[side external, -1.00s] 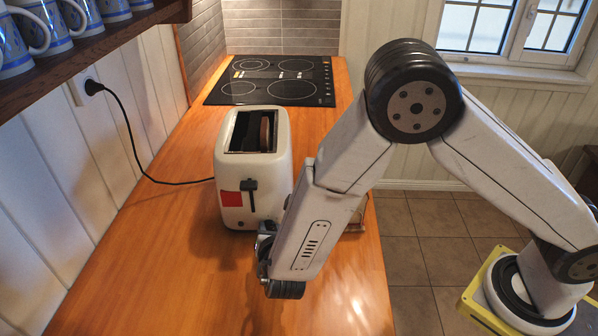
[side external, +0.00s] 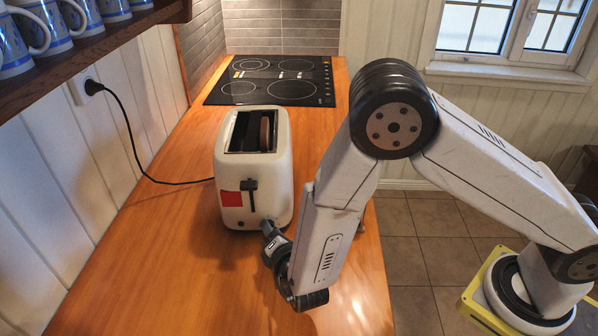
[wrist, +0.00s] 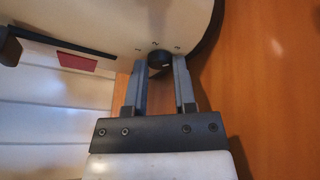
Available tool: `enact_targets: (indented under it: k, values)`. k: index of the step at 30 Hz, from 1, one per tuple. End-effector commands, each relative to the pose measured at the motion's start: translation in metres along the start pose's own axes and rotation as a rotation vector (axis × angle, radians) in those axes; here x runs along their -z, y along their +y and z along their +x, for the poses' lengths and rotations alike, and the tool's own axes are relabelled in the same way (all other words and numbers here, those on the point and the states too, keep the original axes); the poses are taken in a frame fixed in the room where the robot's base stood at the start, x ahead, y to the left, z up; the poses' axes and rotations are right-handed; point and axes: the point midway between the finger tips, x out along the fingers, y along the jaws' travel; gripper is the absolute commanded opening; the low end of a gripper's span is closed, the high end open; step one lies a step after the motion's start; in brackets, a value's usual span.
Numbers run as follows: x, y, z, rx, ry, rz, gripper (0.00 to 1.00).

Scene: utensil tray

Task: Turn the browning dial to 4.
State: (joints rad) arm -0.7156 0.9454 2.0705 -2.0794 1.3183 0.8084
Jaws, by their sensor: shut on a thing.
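The cream toaster (side external: 253,170) stands on the wooden counter, with a brown slice (side external: 265,133) in its slot. In the wrist view, the round dark browning dial (wrist: 160,61) sits on the toaster's face (wrist: 115,25) with small marks around it. My gripper (wrist: 161,72) has a finger on each side of the dial and is shut on it. The marks are too small to read, and I cannot tell the setting. In the side view, my gripper (side external: 268,230) is at the toaster's lower front right corner and the dial is hidden.
A dark lever (side external: 249,188) and a red patch (side external: 230,199) are on the toaster's front. A black cord (side external: 135,140) runs to the wall socket at the left. A black cooktop (side external: 275,80) lies behind. The counter (side external: 150,270) is clear at front left.

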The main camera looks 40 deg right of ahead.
Motion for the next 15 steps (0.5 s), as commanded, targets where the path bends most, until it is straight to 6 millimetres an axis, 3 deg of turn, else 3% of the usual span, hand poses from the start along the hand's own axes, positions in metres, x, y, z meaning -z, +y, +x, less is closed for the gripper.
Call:
enact_targets:
  k: [15]
  values:
    - [0.0003, -0.001, 0.0, -0.071, -0.016, 0.161, 0.0]
